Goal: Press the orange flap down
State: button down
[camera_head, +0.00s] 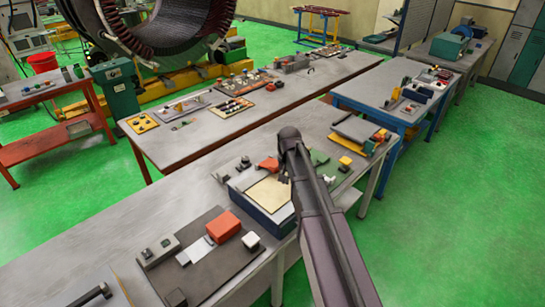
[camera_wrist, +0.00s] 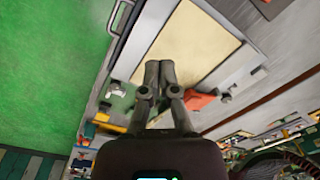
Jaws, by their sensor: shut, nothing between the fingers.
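In the head view a small orange flap-like piece (camera_head: 268,164) is at the back edge of a fixture with a beige panel (camera_head: 268,193). The orange piece also shows in the wrist view (camera_wrist: 203,101), just right of my fingers, with the beige panel (camera_wrist: 192,42) beyond the fingertips. My gripper (camera_head: 284,178) is shut and empty, pointing down over the fixture, close to the orange piece. The wrist view shows its fingertips together (camera_wrist: 159,66). I cannot tell whether they touch anything. My arm hides part of the fixture's right side.
A larger orange block (camera_head: 223,227) sits on a dark board (camera_head: 208,262) at the front left. A green piece (camera_head: 319,157) and a yellow block (camera_head: 345,161) lie right of my gripper. The grey bench (camera_head: 105,237) has bare room at left.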

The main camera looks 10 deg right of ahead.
jog(key=shift+s+f+n, duration=0.1)
jog(key=shift+s+n, duration=0.2)
jog(key=shift+s, duration=1.05)
jog(key=s+f+n+b, duration=0.3)
jog(key=s+f+b, duration=1)
jog(key=s, duration=0.3)
jog(key=shift+s, duration=0.2)
jog(key=shift+w, duration=0.15)
